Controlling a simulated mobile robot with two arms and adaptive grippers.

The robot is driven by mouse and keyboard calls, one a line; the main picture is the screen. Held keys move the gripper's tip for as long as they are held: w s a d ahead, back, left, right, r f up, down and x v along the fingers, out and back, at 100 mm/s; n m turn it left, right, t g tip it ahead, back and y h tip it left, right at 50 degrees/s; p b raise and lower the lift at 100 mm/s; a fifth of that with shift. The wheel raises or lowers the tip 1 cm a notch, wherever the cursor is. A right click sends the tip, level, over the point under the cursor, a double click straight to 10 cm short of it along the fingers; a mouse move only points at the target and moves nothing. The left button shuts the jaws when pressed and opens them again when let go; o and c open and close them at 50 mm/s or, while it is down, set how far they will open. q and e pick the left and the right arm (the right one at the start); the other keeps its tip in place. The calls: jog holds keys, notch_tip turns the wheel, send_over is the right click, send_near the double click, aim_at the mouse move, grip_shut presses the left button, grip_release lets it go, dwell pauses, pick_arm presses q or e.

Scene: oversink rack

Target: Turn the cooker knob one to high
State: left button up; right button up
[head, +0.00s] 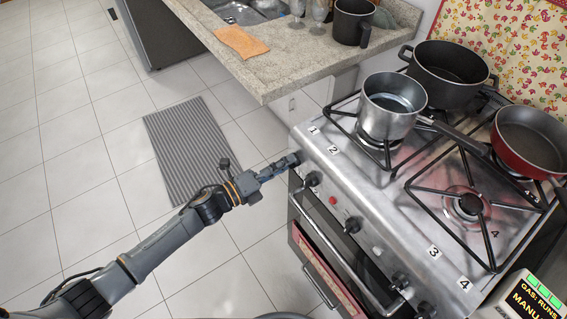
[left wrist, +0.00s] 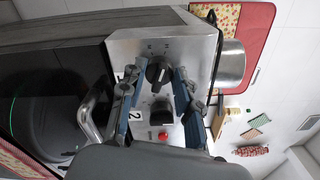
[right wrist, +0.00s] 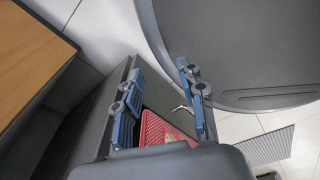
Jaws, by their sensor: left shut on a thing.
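The cooker (head: 385,215) has a steel front panel with black knobs and number labels. Knob one (left wrist: 158,70) is black with a pale pointer line and sits between my left fingertips in the left wrist view. My left gripper (head: 293,160) reaches the panel's left end and hides knob one in the head view. It also shows in the left wrist view (left wrist: 156,76), its fingers on either side of the knob, shut on it. A second knob (head: 312,178) is beside it. My right gripper (right wrist: 160,90) is open, with nothing seen between its fingers.
A steel saucepan (head: 393,103), a black pot (head: 447,72) and a red pan (head: 530,138) stand on the hob. The oven handle (head: 335,240) runs below the knobs. A granite counter (head: 300,60) is behind. Tiled floor with a grey mat (head: 189,147) is open at left.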

pick_arm(q)
jog(key=o, duration=1.1)
jog(key=v, duration=1.2)
